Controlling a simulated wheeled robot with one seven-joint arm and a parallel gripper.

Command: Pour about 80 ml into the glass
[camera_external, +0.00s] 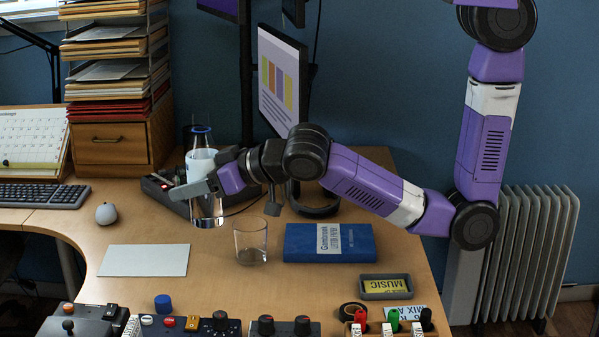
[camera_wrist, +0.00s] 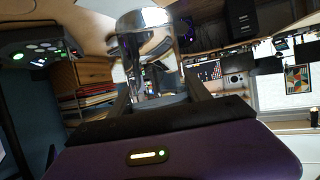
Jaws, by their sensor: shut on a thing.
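My gripper (camera_external: 202,188) is shut on a clear bottle (camera_external: 203,164) with a white label and a blue ring at its neck. The bottle is upright. Its lower part is clear; whether its base touches the table I cannot tell. An empty-looking clear glass (camera_external: 250,248) stands upright on the table, to the right of the bottle and nearer the camera, apart from it. In the wrist view the shiny bottle (camera_wrist: 147,45) fills the space between the fingers of my gripper (camera_wrist: 158,98).
A white sheet (camera_external: 145,260) lies left of the glass, a blue box (camera_external: 330,243) right of it. A grey tray (camera_external: 386,287) and a blue cap-like piece (camera_external: 163,304) are nearer the front. Control boxes line the front edge. A dark device (camera_external: 165,190) stands behind the bottle.

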